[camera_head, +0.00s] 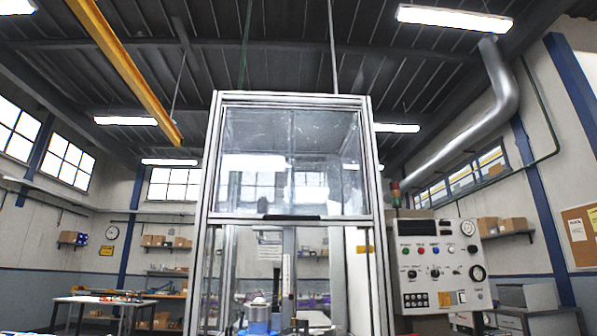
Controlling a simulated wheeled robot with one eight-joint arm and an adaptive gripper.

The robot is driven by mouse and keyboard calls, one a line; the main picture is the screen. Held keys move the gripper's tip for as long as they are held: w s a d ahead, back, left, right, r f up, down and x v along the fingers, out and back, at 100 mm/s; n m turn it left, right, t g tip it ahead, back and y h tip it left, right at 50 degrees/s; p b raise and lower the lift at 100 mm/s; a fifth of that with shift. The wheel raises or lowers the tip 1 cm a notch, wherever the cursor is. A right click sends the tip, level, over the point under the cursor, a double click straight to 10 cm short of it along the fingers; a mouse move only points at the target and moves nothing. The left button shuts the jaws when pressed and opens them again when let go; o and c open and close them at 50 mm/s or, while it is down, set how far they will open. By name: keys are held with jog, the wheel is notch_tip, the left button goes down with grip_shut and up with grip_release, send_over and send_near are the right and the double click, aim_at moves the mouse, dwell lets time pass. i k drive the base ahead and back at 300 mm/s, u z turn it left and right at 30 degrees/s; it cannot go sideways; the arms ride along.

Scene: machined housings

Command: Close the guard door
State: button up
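The guard door (290,160) is a clear, scratched panel in the upper part of a tall aluminium-framed enclosure (203,230), straight ahead in the head view. A dark handle bar (291,217) runs along the middle of its lower edge. The door sits raised, and the space below it looks open. Through that opening I see a grey and blue part (258,318) and upright machine posts, cut off by the bottom of the picture. The opening's lower edge is out of view. My gripper is not in view.
A control panel (440,265) with buttons and a round gauge stands just right of the enclosure. A workbench (100,300) with small items stands at the far left. Shelves with boxes line the back wall. The floor in front is not visible.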

aim_at(215, 216)
jog(key=z, duration=1.55)
jog(key=k, duration=0.75)
jog(key=u, duration=0.5)
